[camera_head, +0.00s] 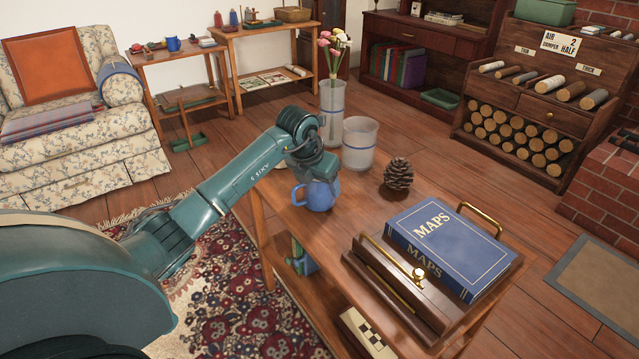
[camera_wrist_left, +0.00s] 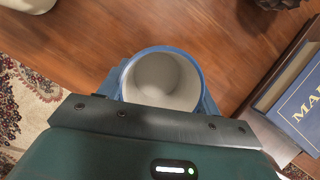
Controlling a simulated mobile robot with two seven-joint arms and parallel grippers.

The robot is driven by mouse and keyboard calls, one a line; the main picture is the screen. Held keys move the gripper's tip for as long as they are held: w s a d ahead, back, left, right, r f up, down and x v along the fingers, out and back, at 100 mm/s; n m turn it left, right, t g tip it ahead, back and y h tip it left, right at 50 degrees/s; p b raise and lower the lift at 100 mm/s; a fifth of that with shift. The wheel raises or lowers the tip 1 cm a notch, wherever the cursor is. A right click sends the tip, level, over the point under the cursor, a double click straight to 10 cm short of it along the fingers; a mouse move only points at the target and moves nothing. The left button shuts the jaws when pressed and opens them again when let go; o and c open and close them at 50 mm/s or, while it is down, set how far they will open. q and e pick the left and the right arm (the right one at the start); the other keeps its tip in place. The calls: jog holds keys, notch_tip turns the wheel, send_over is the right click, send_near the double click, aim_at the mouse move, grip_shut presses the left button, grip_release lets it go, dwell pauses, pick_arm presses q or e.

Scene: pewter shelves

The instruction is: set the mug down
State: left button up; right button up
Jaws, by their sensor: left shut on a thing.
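The blue mug (camera_head: 321,197) is upright at the left edge of the wooden table (camera_head: 361,232), its handle toward the left in the head view. It appears on or just above the tabletop; I cannot tell which. My left gripper (camera_head: 318,178) is shut on the mug from above. In the left wrist view the mug (camera_wrist_left: 161,80) shows its open top, pale and empty inside, close in front of the gripper (camera_wrist_left: 155,103). My right gripper is not in view.
Behind the mug stand a frosted glass (camera_head: 359,144) and a vase (camera_head: 331,112) with flowers. A pine cone (camera_head: 398,174) sits to the right. A blue maps book (camera_head: 452,247) lies on a wooden case (camera_head: 395,281) at the near right. Bare tabletop lies between mug and case.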

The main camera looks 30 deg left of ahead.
pick_arm(q)
jog(key=o, duration=1.2)
jog(key=shift+f, duration=0.1)
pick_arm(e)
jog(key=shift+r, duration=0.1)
pick_arm(q)
jog(key=shift+r, duration=0.4)
jog(key=p+v, duration=0.3)
jog(key=v, duration=0.8)
jog(key=shift+s+r, duration=0.15)
jog(key=shift+r, duration=0.15)
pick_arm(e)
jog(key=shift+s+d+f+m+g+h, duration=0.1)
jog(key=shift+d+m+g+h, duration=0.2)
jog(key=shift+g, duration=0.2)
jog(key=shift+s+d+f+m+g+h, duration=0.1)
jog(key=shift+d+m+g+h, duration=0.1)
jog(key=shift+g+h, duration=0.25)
